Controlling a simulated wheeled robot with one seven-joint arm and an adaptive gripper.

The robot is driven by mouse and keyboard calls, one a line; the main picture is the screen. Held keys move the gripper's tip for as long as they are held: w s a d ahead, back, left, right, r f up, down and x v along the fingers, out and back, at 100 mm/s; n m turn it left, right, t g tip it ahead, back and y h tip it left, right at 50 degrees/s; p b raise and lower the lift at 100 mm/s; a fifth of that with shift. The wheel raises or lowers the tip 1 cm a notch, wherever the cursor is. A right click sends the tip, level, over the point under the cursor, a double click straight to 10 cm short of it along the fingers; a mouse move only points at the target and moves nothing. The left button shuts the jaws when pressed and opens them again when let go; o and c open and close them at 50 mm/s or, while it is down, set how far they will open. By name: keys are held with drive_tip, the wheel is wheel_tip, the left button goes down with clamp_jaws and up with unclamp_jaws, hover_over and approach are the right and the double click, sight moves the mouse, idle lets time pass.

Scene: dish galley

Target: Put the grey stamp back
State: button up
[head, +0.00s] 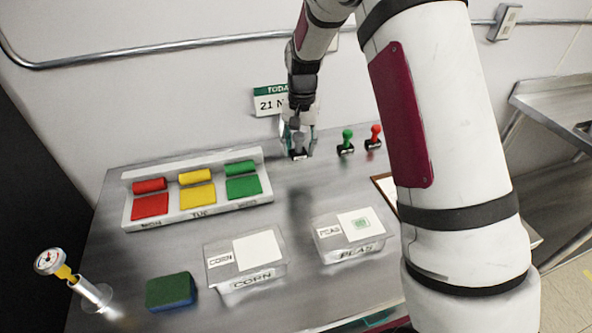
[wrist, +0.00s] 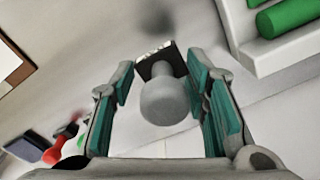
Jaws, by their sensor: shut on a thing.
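The grey stamp shows in the wrist view as a round grey knob (wrist: 165,103) on a dark square base (wrist: 158,62). My gripper (head: 299,140) is shut on it, with teal-lined fingers on either side of the knob. In the head view only the stamp's dark base (head: 299,154) shows clearly below the fingers. A dark shadow spot lies apart from the base in the wrist view, so the stamp seems to be off the counter. A green stamp (head: 346,145) and a red stamp (head: 374,138) stand upright in a row to the right.
A steel counter (head: 180,262) carries a tray (head: 200,211) of red, yellow and green pieces. A CORN tub (head: 247,276) has a blank white lid patch. A PEAS tub (head: 350,252) bears a green mark. A sponge (head: 170,291) and a gauge probe (head: 84,287) are front left.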

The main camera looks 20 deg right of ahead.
sight(299, 175)
drive_tip(key=shift+f+p, duration=0.4)
drive_tip(key=shift+f, duration=3.25)
drive_tip(key=shift+f, duration=0.1)
drive_tip(key=o, duration=0.9)
